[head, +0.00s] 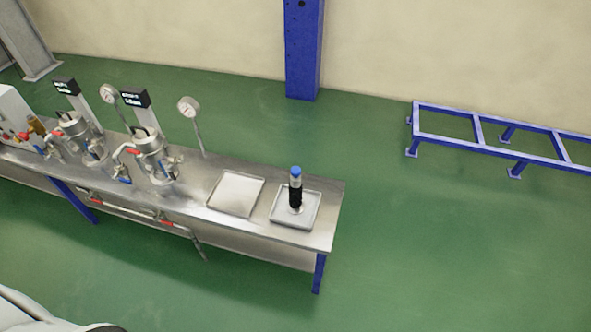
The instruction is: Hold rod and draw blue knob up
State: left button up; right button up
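The blue knob (295,171) tops a dark, upright cylindrical piece (295,194), which seems to be the rod. A pale band shows just under the knob, and a small light base shows at the foot. It stands in a square metal tray (279,221) near the right end of the steel bench. Neither gripper is in view. A white and dark rounded part at the bottom left corner seems to be mine.
The steel bench (325,205) carries a second, empty tray (237,194) left of the knob's tray. Further left stand metal vessels (150,146) with red-handled valves, gauges (189,106) and displays. A blue frame (490,125) stands on the right. Green floor is clear in front.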

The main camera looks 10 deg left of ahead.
aim_at(296, 171)
jog(key=i+l+u, duration=0.25)
jog(key=u, duration=0.15)
jog(key=i+l+u, duration=0.5)
jog(key=l+u, duration=0.25)
jog(key=j, duration=0.1)
